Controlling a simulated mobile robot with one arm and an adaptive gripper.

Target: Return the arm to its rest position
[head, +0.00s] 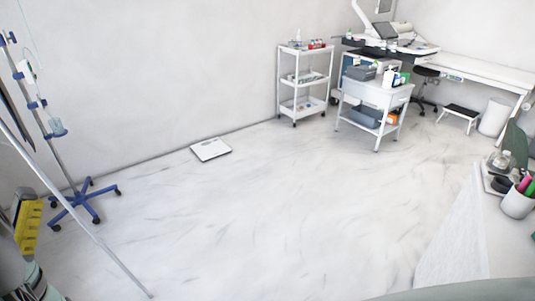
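I cannot make out my gripper or its fingertips in the head view. Whether it is open or shut, and whether it holds anything, is not shown. A yellow part with dark marks (27,225) stands at the lower left edge, above a grey rounded shape cut off by the frame. I cannot tell what these two are.
A drip stand with a blue wheeled base (85,200) is at left, a thin pale pole (75,225) before it. A white scale (211,149) lies by the wall. Carts (378,97), a stool (460,114) and a bin (494,116) stand behind. Mid-floor is clear.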

